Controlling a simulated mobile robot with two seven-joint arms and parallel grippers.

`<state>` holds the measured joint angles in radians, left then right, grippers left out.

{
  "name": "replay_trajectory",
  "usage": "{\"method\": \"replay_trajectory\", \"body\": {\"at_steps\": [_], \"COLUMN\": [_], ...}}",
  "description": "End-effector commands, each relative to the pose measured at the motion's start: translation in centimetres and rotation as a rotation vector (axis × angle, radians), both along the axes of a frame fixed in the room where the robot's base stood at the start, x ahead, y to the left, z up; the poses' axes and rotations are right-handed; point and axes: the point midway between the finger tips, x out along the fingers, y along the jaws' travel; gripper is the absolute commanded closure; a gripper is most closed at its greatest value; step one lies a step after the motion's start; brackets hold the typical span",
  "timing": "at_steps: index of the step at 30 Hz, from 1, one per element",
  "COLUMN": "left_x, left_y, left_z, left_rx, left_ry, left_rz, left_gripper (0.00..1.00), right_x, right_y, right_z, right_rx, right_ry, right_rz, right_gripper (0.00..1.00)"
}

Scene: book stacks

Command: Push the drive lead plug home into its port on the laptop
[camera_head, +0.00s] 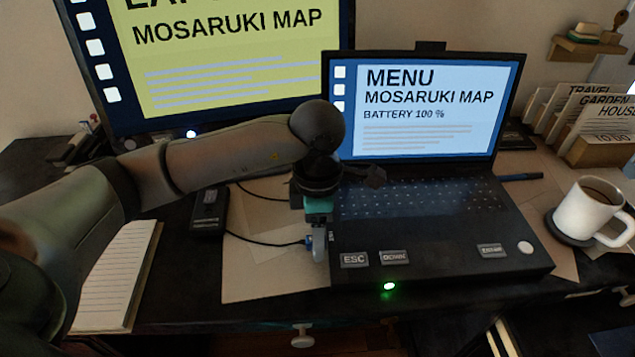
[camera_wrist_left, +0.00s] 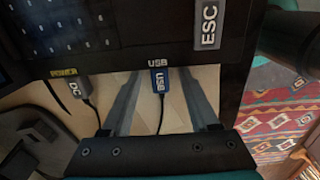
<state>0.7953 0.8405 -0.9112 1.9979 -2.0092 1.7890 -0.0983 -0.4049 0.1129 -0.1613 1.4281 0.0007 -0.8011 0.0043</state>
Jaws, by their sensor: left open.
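The laptop (camera_head: 430,230) stands open on the desk; its side edge also shows in the left wrist view (camera_wrist_left: 130,57). The drive lead plug (camera_wrist_left: 160,83) is blue, marked USB, and sits at the laptop's edge below the USB port label (camera_wrist_left: 157,63). I cannot tell how deep it sits. Its black cable runs back between my fingers. My left gripper (camera_head: 319,246) is at the laptop's left side, open, with a finger on either side of the plug and a gap to each. In the head view the gripper partly hides the plug (camera_head: 308,242). My right gripper is out of view.
A grey DC plug (camera_wrist_left: 75,88) sits beside the USB plug at the POWER label. A black drive (camera_head: 208,211) lies left of the laptop, its cable running to the plug. A monitor (camera_head: 220,60) stands behind. A mug (camera_head: 585,210) stands right, a notepad (camera_head: 115,275) left.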

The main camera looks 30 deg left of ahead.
Motion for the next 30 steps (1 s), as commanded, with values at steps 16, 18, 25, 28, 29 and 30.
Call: {"method": "replay_trajectory", "body": {"at_steps": [16, 18, 25, 28, 29, 30], "left_x": [0.1, 0.1, 0.1, 0.1, 0.1, 0.1], "left_y": [0.0, 0.0, 0.0, 0.0, 0.0, 0.0], "left_z": [5.6, 6.7, 10.1, 11.6, 12.0, 12.6], "left_rx": [-0.001, 0.0, 0.0, -0.001, -0.001, 0.0], "left_ry": [-0.003, -0.004, -0.004, -0.003, -0.004, -0.004], "left_rz": [-0.001, 0.001, 0.0, 0.0, 0.0, 0.0], "left_gripper": [0.39, 0.39, 0.39, 0.39, 0.39, 0.39], "right_x": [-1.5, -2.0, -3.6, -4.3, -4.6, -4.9], "right_y": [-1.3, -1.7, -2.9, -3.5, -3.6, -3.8], "right_z": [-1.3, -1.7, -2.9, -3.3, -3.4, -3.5], "right_rx": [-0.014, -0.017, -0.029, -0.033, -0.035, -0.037], "right_ry": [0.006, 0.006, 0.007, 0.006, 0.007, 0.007], "right_rz": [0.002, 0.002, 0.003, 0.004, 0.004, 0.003], "right_gripper": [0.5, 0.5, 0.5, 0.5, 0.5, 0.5]}}
